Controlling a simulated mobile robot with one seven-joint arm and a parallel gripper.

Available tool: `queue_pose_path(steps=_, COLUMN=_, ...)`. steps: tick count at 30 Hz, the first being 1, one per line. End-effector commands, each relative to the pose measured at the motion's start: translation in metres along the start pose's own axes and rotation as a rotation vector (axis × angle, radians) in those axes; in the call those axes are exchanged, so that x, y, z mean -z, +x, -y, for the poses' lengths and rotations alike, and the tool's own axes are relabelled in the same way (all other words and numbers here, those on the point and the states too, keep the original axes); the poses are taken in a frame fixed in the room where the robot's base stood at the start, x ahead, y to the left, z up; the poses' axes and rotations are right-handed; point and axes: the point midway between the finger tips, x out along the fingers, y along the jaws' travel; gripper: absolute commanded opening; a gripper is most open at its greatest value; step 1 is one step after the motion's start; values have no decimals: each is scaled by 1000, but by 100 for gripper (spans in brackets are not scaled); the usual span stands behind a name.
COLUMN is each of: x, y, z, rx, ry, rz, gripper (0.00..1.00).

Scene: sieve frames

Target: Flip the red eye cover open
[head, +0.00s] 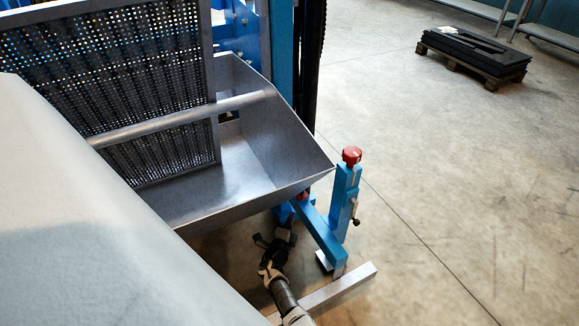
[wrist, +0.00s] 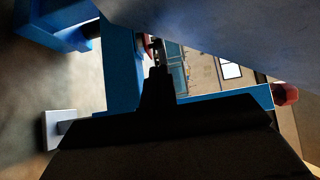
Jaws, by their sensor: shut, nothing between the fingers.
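A small red part (head: 304,194), which looks like the eye cover, sits at the upper end of the low blue bar, under the tray's front corner. In the wrist view a red piece (wrist: 147,46) shows just beyond my fingertips, partly hidden by the grey surface above. Whether the cover is open or shut, and whether my fingers touch it, I cannot tell. My gripper (head: 287,222) is below the tray edge, left of the blue bar. In the wrist view my gripper (wrist: 158,72) is dark, with its fingers together and empty.
A blue post (head: 341,200) with a red knob (head: 351,155) stands right of my gripper. The blue bar (head: 320,235) joins it. The metal tray (head: 280,135) overhangs my gripper. A pallet (head: 475,55) stands far off; the floor at right is clear.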

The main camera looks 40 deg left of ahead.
Motion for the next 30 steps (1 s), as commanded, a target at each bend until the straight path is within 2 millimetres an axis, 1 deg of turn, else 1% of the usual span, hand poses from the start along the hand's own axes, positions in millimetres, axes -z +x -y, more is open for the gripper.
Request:
queue_pose_path(steps=1, x=0, y=11, z=-6, rx=4, ry=0, rz=0, gripper=0)
queue_pose_path(steps=6, x=0, y=40, z=-6, rx=3, ry=0, rz=0, gripper=0)
queue_pose_path(steps=12, x=0, y=70, z=-6, rx=2, ry=1, rz=-1, gripper=0)
queue_pose_path(steps=15, x=0, y=82, z=-5, rx=2, ry=0, rz=1, gripper=0)
queue_pose_path(steps=21, x=0, y=96, z=-2, rx=1, ry=0, rz=-1, gripper=0)
queue_pose_path(steps=30, x=0, y=100, z=0, rx=-1, ry=-1, rz=0, gripper=0)
